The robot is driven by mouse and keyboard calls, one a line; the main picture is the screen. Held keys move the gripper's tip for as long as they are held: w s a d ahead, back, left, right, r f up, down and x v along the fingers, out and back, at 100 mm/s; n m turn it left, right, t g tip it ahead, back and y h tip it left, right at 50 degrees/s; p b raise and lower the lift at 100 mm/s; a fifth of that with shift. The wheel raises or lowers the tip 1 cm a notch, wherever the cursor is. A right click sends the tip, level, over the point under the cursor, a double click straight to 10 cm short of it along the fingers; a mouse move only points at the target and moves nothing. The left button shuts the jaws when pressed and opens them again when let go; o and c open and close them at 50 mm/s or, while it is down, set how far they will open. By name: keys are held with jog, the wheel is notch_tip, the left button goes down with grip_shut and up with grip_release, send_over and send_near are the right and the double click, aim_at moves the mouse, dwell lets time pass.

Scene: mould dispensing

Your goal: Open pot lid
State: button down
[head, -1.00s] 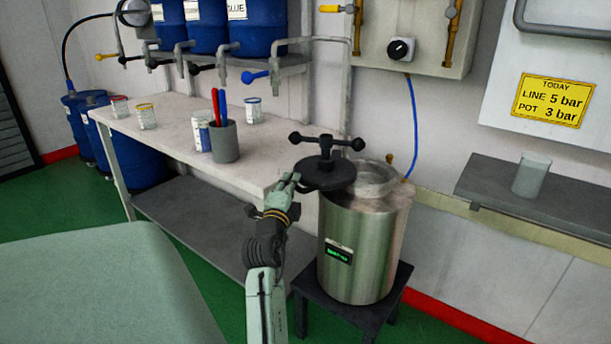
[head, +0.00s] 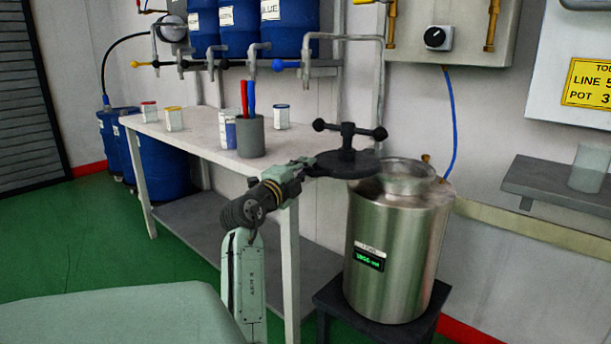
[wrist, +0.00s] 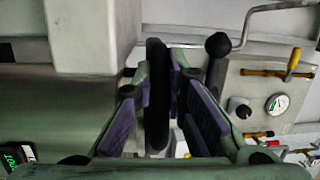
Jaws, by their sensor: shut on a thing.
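The steel pot (head: 395,250) stands on a dark stool, with a green-lit display on its front. Its open neck (head: 408,172) shows at the top. The black pot lid (head: 345,163), with a T-shaped handle on top, is off to the left of the neck and above the pot's left edge. My gripper (head: 305,168) is shut on the lid's left edge in the head view. In the wrist view the lid (wrist: 157,95) is a dark upright band between the purple-padded fingers of my gripper (wrist: 160,110).
A white table (head: 200,135) stands left of the pot, carrying a grey cup (head: 250,137) with red and blue sticks and several small containers. Blue drums with taps are above it. A grey wall shelf (head: 560,182) holds a clear beaker (head: 590,168) at right.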

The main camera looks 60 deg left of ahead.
jog(key=shift+w+d, duration=0.15)
jog(key=shift+w, duration=0.05)
jog(key=c, duration=1.6)
grip_release()
jog(key=shift+s, duration=0.25)
jog(key=r+v, duration=0.1)
jog(key=v, duration=1)
jog(key=shift+s+d+f, duration=0.2)
jog(key=shift+d+f, duration=0.05)
jog(key=shift+f, duration=0.25)
